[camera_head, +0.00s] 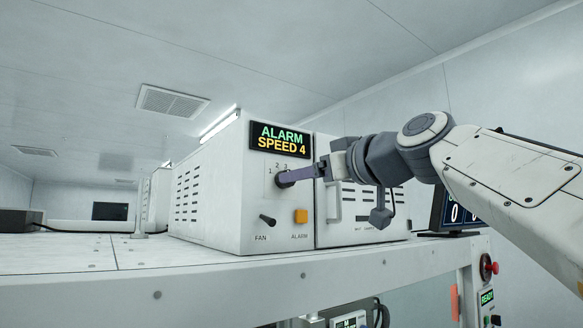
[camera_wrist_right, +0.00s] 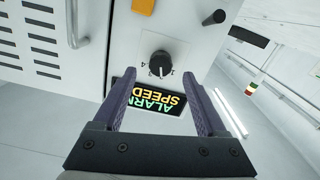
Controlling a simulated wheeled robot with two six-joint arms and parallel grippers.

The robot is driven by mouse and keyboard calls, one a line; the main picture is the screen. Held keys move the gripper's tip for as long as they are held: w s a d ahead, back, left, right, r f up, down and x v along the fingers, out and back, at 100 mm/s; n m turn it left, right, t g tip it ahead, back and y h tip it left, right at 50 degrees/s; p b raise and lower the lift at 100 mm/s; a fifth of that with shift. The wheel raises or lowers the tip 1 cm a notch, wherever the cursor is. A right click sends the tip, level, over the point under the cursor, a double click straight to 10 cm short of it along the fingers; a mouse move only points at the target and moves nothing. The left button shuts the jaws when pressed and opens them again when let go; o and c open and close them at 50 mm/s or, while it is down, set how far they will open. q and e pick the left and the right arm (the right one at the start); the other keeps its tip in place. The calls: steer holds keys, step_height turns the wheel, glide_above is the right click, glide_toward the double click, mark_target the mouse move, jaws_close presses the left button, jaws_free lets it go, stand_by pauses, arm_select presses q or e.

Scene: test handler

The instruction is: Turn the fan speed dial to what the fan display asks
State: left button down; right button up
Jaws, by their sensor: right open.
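The fan display (camera_head: 279,139) reads "ALARM SPEED 4"; it also shows upside down in the wrist view (camera_wrist_right: 150,101). Below it on the white cabinet is the black fan speed dial (camera_wrist_right: 160,64), with small numbers around it. Its pointer is too small to read surely. In the head view, 1, 2 and 3 show above the dial, which my gripper partly covers. My right gripper (camera_head: 290,179) is at the dial. In the wrist view the open fingers (camera_wrist_right: 160,80) lie on either side of the dial's line; I cannot tell whether they touch it. My left gripper is not in view.
Below the dial are the black FAN switch (camera_head: 267,220) and the orange ALARM button (camera_head: 300,216). A pale handle (camera_head: 334,204) stands out from the neighbouring door. The cabinet sits on a white bench (camera_head: 200,275). A monitor (camera_head: 456,212) stands at the right.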

steer(key=p+x, duration=0.1)
steer(key=x, duration=0.3)
steer(key=shift+w+a+p, duration=0.1)
steer(key=shift+w+p, duration=0.1)
steer(key=shift+p, duration=0.15)
jaws_close()
